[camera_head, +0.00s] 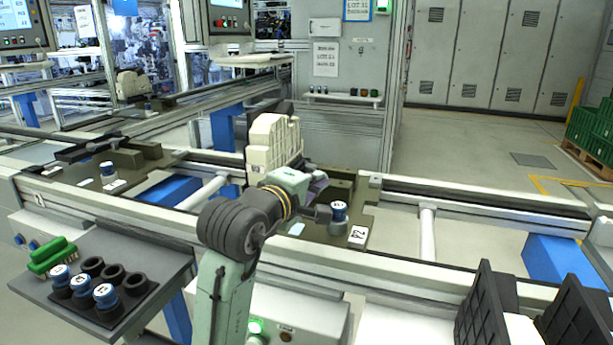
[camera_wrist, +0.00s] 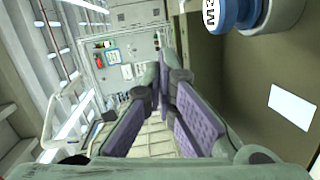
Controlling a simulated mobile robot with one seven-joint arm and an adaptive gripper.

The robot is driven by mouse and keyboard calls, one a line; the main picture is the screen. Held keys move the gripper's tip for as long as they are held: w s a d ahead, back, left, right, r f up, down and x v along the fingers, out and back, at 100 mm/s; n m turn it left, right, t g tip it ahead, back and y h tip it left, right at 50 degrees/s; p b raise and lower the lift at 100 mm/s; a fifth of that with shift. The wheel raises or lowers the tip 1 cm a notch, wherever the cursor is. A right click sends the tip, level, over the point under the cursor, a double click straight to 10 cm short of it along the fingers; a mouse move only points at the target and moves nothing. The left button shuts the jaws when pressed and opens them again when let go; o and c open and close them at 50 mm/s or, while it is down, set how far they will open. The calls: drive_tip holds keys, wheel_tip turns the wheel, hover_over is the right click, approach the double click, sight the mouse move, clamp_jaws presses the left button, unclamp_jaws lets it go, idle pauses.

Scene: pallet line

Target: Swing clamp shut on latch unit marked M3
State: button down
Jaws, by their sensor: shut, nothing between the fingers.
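In the wrist view a blue cylinder marked M3 (camera_wrist: 212,14) stands at the top edge, partly cut off. In the head view a blue-capped latch unit (camera_head: 339,211) stands on the dark pallet (camera_head: 368,192) to the right of my gripper; its mark is too small to read. A dark arm-like part (camera_head: 322,214) lies just left of it; I cannot tell whether it is the clamp. My gripper (camera_head: 319,184) is shut and empty above the pallet, beside the cream block. Its purple-padded fingers (camera_wrist: 164,75) meet in the wrist view, apart from the M3 cylinder.
A cream block (camera_head: 273,140) stands on the pallet behind my gripper. A white numbered tag (camera_head: 358,236) lies before the latch unit. Another pallet with a blue-capped unit (camera_head: 107,169) is left. A parts tray (camera_head: 165,268) is front left; black bins (camera_head: 482,312) are front right.

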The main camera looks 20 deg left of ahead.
drive_tip(key=shift+w+d+p, duration=0.3)
drive_tip(key=shift+d+p, duration=0.2)
drive_tip(key=shift+w+d+p, duration=0.25)
drive_tip(key=shift+d+p, duration=0.25)
idle(0.4)
drive_tip(key=shift+w+d+p, duration=0.2)
drive_tip(key=shift+d+p, duration=0.1)
drive_tip(key=shift+w+d+p, duration=0.55)
drive_tip(key=shift+d+p, duration=0.05)
drive_tip(key=shift+p, duration=0.15)
drive_tip(key=shift+w+d+p, duration=0.45)
drive_tip(key=shift+w+p, duration=0.2)
drive_tip(key=shift+w+d+p, duration=0.45)
drive_tip(key=shift+w+p, duration=0.15)
drive_tip(key=shift+p, duration=0.05)
